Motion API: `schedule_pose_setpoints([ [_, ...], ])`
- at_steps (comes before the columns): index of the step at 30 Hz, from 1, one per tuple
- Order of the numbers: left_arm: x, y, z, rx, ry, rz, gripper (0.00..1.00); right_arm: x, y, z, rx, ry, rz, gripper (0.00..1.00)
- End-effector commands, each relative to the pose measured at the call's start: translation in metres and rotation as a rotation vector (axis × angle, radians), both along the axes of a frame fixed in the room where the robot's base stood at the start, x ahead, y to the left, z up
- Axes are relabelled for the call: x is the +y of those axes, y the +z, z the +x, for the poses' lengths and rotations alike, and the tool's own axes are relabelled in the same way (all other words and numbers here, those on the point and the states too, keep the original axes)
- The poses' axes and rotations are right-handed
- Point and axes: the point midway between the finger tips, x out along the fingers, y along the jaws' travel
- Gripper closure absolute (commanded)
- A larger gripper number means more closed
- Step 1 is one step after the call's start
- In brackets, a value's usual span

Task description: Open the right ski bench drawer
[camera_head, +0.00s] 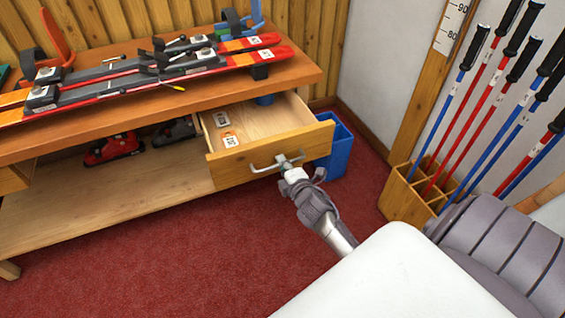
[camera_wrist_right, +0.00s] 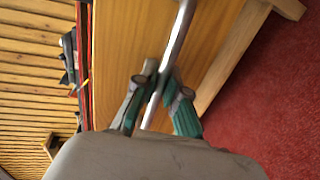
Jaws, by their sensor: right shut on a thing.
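The right ski bench drawer (camera_head: 265,168) stands pulled out from under the bench top in the head view. Its inside shows number tags (camera_head: 230,139) and a blue item (camera_head: 265,99) at the back. A metal bar handle (camera_head: 265,168) is on its wooden front. My right gripper (camera_head: 288,164) is at the handle and shut on it. In the right wrist view the handle (camera_wrist_right: 181,38) runs between the two fingers of the right gripper (camera_wrist_right: 158,98). My left gripper is not in view.
The ski bench (camera_head: 300,82) carries red and black skis (camera_head: 150,80). A red boot (camera_head: 112,149) sits on its lower shelf. A blue bin (camera_head: 338,150) stands right of the drawer. A wooden pole rack (camera_head: 405,198) stands further right. Red carpet lies clear in front.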

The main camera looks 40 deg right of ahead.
Motion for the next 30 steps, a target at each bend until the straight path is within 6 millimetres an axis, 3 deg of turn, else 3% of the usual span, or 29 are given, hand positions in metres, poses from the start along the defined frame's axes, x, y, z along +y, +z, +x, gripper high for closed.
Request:
schedule_pose_setpoints([
  [2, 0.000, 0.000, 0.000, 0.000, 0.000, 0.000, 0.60, 0.000, 0.000, 0.000, 0.001, 0.000, 0.000, 1.00],
  [3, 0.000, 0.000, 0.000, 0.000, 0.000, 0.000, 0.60, 0.000, 0.000, 0.000, 0.001, 0.000, 0.000, 0.86],
  [7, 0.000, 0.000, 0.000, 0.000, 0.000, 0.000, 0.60, 0.000, 0.000, 0.000, 0.001, 0.000, 0.000, 0.64],
  [19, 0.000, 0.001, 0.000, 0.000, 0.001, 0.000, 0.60, 0.002, 0.001, -0.007, 0.001, 0.000, 0.000, 0.63],
  [30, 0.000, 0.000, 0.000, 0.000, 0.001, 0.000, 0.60, 0.018, 0.014, -0.077, 0.004, 0.000, 0.002, 0.63],
])
